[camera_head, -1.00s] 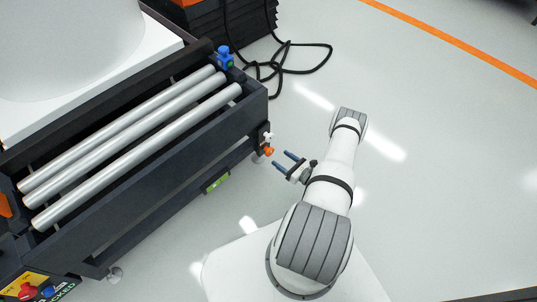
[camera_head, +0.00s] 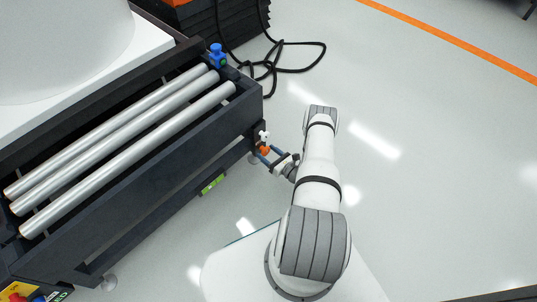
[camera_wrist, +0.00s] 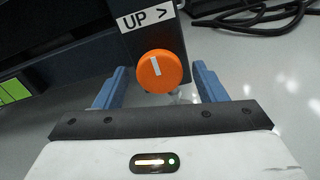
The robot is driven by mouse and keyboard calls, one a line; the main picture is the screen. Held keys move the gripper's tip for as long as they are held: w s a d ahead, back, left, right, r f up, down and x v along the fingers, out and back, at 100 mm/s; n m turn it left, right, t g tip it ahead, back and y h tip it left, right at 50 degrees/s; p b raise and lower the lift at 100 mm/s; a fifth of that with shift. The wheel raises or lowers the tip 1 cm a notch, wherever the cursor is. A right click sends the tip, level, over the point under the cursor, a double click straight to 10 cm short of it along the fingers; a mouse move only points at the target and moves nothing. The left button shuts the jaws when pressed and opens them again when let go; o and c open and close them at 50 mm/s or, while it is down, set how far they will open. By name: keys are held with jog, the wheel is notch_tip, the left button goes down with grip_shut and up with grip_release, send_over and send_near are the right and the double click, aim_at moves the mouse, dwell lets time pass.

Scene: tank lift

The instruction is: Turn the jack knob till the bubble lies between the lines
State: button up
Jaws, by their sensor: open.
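The orange jack knob (camera_wrist: 160,71) is on the dark frame's corner, with a white line on its face, under a label reading "UP >" (camera_wrist: 148,20). In the head view the knob (camera_head: 264,150) is small. My gripper (camera_wrist: 158,84) is open, one blue finger on each side of the knob; the fingers look apart from it. My gripper also shows in the head view (camera_head: 270,153), at the frame's corner. A green level (camera_head: 212,184) is on the frame's side; its edge shows in the wrist view (camera_wrist: 13,91). Its bubble and lines are too small to tell.
The dark roller frame (camera_head: 165,170) with silver rollers (camera_head: 128,159) fills the left. A blue part (camera_head: 217,55) sits on its far corner. A black cable (camera_head: 300,69) lies on the floor behind. The floor at right is clear.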

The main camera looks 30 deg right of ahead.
jog(key=c, duration=1)
jog(key=shift+o, duration=0.2)
jog(key=shift+f, duration=0.1)
jog(key=m+b, duration=0.2)
jog(key=m, duration=0.1)
jog(key=shift+f, duration=0.1)
jog(key=m+b, duration=0.2)
jog(key=m, duration=0.1)
jog(key=shift+m, duration=0.3)
jog(key=m+b, duration=0.1)
jog(key=m, duration=0.2)
jog(key=shift+b, duration=0.35)
jog(key=shift+r+m+b, duration=0.15)
jog(key=shift+m+b, duration=0.15)
jog(key=shift+m, duration=0.65)
jog(key=shift+r+m+b, duration=0.1)
jog(key=shift+m+b, duration=0.15)
jog(key=shift+m, duration=1)
